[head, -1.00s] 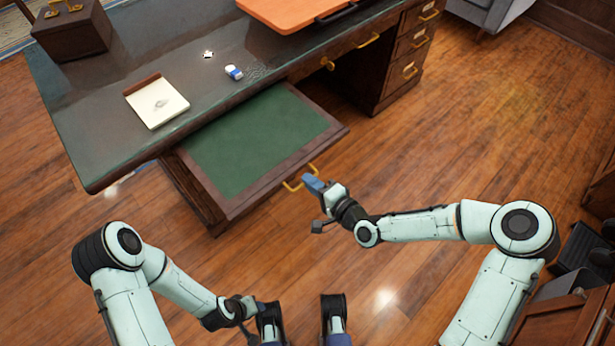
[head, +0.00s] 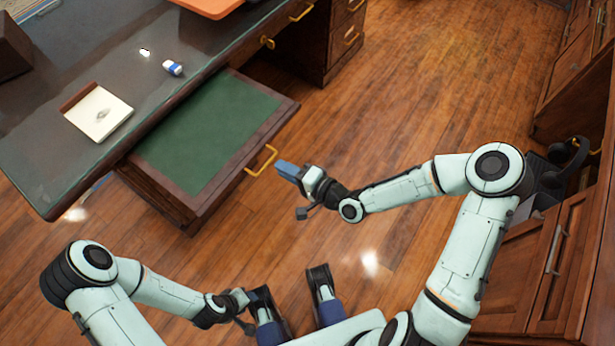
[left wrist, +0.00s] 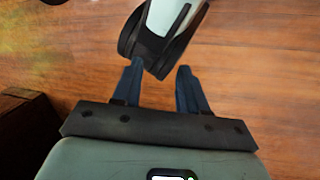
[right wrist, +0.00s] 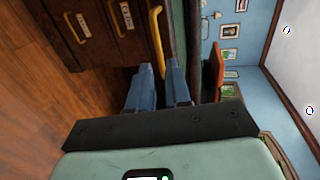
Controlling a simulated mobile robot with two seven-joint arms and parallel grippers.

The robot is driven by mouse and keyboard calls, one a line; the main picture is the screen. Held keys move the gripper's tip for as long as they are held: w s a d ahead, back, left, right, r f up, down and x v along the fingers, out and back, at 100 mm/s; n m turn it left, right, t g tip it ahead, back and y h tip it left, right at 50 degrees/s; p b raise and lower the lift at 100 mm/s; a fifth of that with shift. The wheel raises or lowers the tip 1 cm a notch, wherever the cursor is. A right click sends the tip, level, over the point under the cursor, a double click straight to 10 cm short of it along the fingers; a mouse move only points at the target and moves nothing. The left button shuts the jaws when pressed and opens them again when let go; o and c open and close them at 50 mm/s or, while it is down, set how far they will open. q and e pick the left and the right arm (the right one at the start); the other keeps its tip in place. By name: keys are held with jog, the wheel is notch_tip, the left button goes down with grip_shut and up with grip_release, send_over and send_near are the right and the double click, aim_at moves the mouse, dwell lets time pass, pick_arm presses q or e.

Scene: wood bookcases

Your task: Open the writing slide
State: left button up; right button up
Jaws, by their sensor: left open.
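The writing slide (head: 215,125), a dark wood frame with a green top, sticks well out from under the desk's front edge. Its brass handle (head: 262,160) is on the front face. My right gripper (head: 282,167) is just right of this handle, slightly apart from it. In the right wrist view, a brass handle (right wrist: 157,40) shows ahead of and between the right fingertips (right wrist: 160,72), which stand a little apart with nothing clearly held. My left gripper (head: 246,296) is low, near my base, far from the slide; its fingers (left wrist: 160,70) are apart and empty.
The desk (head: 60,165) holds a notepad (head: 98,112), a small blue-and-white item (head: 172,67) and an orange board (head: 212,6). Its drawers (head: 345,40) stand behind the slide. A wood cabinet (head: 545,260) is at right. Open floor (head: 400,100) lies between.

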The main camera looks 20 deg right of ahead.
pick_arm(q)
jog(key=shift+g, duration=0.5)
jog(key=s+r+p, duration=0.1)
jog(key=s+d+r+p, duration=0.1)
jog(key=s+r, duration=0.1)
jog(key=shift+d, duration=0.1)
pick_arm(e)
jog(key=v, duration=0.8)
jog(key=shift+s+d, duration=0.2)
jog(key=shift+s, duration=0.15)
jog(key=shift+r, duration=0.1)
jog(key=s+a+f+n+g+h, duration=0.1)
jog(key=s+a+f+g, duration=0.15)
jog(key=f, duration=0.45)
jog(key=s+a+f+n+g+h, duration=0.1)
jog(key=s+f+g, duration=0.3)
jog(key=f, duration=0.4)
jog(key=s+d+f+n+g+h, duration=0.2)
jog(key=s+f+n+g+h, duration=0.3)
jog(key=s+f, duration=0.7)
pick_arm(q)
notch_tip(320, 180, up, 12)
jog(key=p, duration=1.3)
jog(key=shift+w+g, duration=0.3)
pick_arm(e)
notch_tip(320, 180, up, 15)
jog(key=s+g+y, duration=0.1)
jog(key=g, duration=0.1)
jog(key=shift+s+f, duration=0.25)
